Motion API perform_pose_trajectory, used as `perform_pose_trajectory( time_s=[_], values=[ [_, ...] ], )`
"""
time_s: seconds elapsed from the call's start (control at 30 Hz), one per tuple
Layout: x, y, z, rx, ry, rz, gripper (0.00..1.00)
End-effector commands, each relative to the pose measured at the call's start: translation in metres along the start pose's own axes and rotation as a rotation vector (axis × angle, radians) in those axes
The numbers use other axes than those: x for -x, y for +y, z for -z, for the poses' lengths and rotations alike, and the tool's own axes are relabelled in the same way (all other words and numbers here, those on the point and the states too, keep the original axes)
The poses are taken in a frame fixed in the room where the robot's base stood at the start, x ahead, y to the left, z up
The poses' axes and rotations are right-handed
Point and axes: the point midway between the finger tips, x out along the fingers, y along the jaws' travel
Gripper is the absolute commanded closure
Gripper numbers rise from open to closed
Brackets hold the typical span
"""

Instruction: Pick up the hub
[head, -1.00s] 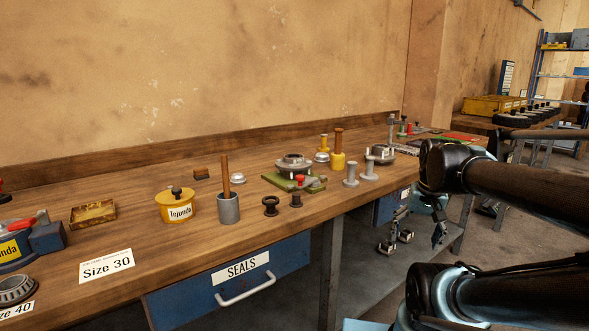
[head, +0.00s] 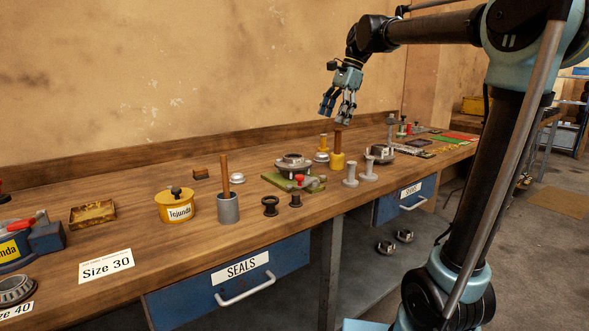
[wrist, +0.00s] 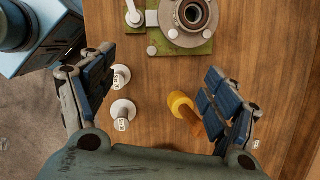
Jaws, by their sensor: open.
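A grey metal hub with a round flange (head: 293,163) sits on a green block (head: 273,179) in the middle of the workbench. In the wrist view the hub (wrist: 171,22) shows at the top edge, partly cut off, with its dark bore and bolts facing up. A second hub-like part (head: 382,156) stands farther right on the bench. Two similar flanged parts (head: 386,247) lie below the bench. My gripper (head: 337,113) is open and empty, raised above the bench and pointing down. In the wrist view its fingers (wrist: 160,88) are wide apart, with the hub beyond them.
A yellow pot with a brown handle (head: 337,161) stands right of the hub and appears near the right finger in the wrist view (wrist: 180,101). Two pale flanged posts (head: 350,176) stand near the bench's front edge. A grey cup with a stick (head: 228,208) stands left.

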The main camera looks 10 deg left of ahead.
Motion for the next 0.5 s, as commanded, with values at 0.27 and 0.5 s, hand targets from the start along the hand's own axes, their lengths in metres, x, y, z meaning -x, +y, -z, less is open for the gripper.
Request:
perform_pose_trajectory(
  time_s=[0.27, 0.5],
  values=[
    [0.012, -0.054, -0.041, -0.142, -0.054, -0.039, 0.2],
    [-0.002, -0.06, -0.049, -0.168, -0.063, -0.047, 0.2]
  ],
)
